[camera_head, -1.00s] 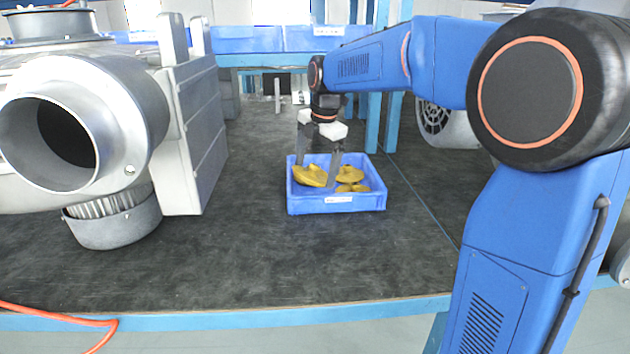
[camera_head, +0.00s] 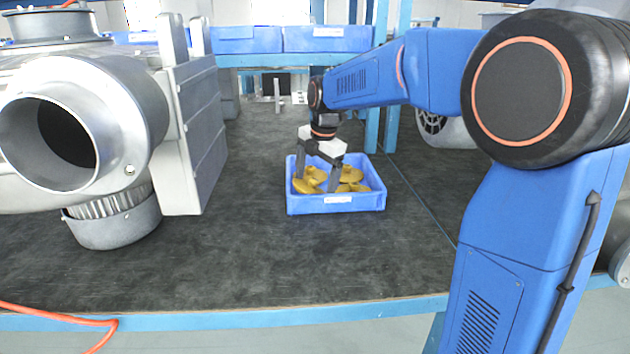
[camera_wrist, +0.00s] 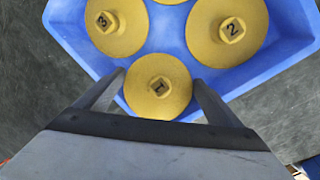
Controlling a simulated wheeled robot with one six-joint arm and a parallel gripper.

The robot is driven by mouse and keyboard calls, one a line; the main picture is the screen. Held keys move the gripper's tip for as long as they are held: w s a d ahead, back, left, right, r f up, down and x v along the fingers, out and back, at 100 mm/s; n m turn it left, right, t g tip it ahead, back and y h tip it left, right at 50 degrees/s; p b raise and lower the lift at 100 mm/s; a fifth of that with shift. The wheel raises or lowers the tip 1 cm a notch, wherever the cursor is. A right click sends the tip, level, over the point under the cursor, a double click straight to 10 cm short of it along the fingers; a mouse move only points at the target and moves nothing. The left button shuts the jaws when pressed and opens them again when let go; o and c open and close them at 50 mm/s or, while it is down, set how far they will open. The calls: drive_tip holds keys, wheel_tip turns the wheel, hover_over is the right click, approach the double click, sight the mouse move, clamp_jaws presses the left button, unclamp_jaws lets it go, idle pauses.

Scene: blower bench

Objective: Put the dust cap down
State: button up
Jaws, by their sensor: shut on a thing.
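A round yellow dust cap marked 1 (camera_wrist: 158,86) sits between the two fingers of my gripper (camera_wrist: 160,92) in the wrist view. My gripper is shut on it. In the head view my gripper (camera_head: 316,181) reaches down inside a small blue bin (camera_head: 337,205), with its fingertips low among yellow caps. The bin also shows in the wrist view (camera_wrist: 77,40). I cannot tell whether the held cap touches the bin floor. Caps marked 3 (camera_wrist: 116,24) and 2 (camera_wrist: 229,30) lie in the bin beyond it, and part of another cap shows at the top edge.
A large grey metal blower (camera_head: 120,95) stands on the left of the dark bench top (camera_head: 240,250). Blue bins (camera_head: 250,40) line a shelf at the back. An orange hose (camera_head: 50,316) lies at the front left. The bench in front of the bin is clear.

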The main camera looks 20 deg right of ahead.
drive_tip(key=shift+s+f, duration=0.1)
drive_tip(key=shift+f, duration=0.3)
drive_tip(key=o, duration=0.9)
drive_tip(key=shift+f, duration=0.15)
drive_tip(key=shift+r, duration=0.4)
drive_tip(key=r, duration=0.4)
drive_tip(key=s+r, duration=0.1)
drive_tip(key=r, duration=0.3)
drive_tip(key=d+r, duration=0.1)
drive_tip(key=r, duration=0.3)
drive_tip(key=shift+s+r, duration=0.3)
drive_tip(key=shift+s, duration=0.1)
